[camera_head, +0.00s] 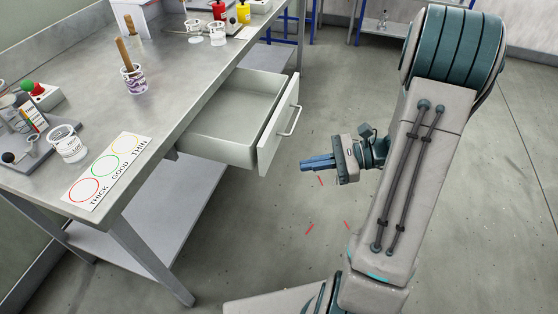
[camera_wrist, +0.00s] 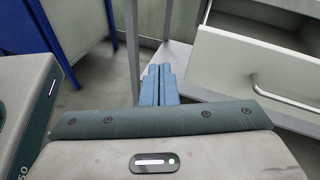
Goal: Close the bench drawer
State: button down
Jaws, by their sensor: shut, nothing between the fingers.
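The bench drawer (camera_head: 232,118) is pulled out from under the metal bench (camera_head: 165,90) and looks empty. Its pale front panel (camera_head: 279,127) carries a bar handle (camera_head: 290,121) facing my arm. In the wrist view the drawer front (camera_wrist: 262,75) and its handle (camera_wrist: 285,98) are at the right. My gripper (camera_head: 304,164) has its blue fingers together and nothing between them. In the head view it is to the right of and below the drawer front, pointing left, apart from it. The fingertips (camera_wrist: 158,70) also show in the wrist view, left of the drawer front.
The bench top holds a cup with a wooden stick (camera_head: 134,77), a white cup (camera_head: 68,144) and a THICK/GOOD/THIN card (camera_head: 108,170). A lower shelf (camera_head: 165,210) sits under the bench. The floor (camera_head: 260,240) around my gripper is clear. A blue frame (camera_wrist: 75,30) stands at left in the wrist view.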

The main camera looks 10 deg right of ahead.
aim_at(270, 151)
jog(key=w+d+f+m+t+b, duration=0.2)
jog(key=w+d+f+m+t, duration=0.1)
jog(key=d+f+m+t, duration=0.35)
jog(key=shift+n+g+y, duration=0.25)
jog(key=shift+n+y, duration=0.05)
jog(key=shift+n, duration=0.15)
jog(key=x, duration=0.4)
jog(key=b+x, duration=0.1)
jog(key=x, duration=0.9)
jog(key=shift+w+d+r, duration=0.1)
jog(key=shift+w+r, duration=0.1)
jog(key=shift+r, duration=0.1)
